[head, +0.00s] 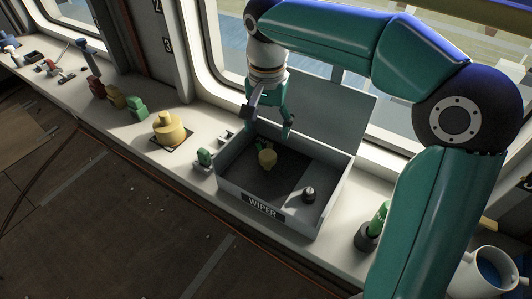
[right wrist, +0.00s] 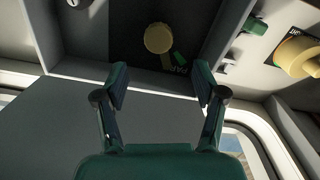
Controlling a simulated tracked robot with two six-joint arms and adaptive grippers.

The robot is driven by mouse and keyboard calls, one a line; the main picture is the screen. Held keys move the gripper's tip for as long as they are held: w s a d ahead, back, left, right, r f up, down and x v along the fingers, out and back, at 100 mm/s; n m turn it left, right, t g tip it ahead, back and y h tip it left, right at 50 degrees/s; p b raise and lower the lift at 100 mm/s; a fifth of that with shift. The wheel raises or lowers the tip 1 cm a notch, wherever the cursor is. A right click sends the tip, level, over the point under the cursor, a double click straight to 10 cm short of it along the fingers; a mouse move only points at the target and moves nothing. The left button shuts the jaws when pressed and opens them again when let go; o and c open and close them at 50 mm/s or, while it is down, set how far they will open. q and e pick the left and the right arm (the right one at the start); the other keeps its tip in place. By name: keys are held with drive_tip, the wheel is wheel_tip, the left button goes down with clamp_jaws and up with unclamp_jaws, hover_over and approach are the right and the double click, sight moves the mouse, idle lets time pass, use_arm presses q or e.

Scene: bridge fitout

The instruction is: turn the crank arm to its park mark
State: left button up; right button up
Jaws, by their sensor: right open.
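The open grey box labelled WIPER (head: 228,187) stands on the white ledge, its lid raised at the back. Inside is a round yellow knob (head: 267,158), also in the right wrist view (right wrist: 158,38); I take it to be the crank arm's handle, and the arm itself is not clear against the dark floor. A small green mark (right wrist: 180,59) with pale lettering lies close beside the knob; I cannot tell whether they line up. My right gripper (head: 269,119) is open and empty above the box's back part, apart from the knob. My left gripper is not in view.
A dark knob (head: 309,194) stands on the box's right panel. A yellow stepped piece (head: 170,131) and a green block (head: 204,157) are left of the box. A green-topped piece (head: 378,219) and a mug (head: 487,273) are right. The raised lid (head: 325,100) is near my gripper.

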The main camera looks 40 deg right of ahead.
sight(267, 155)
wheel_tip(267, 155, down, 8)
drive_tip(key=shift+s+f, duration=0.15)
drive_tip(key=shift+f, duration=0.1)
clamp_jaws()
idle(0.5)
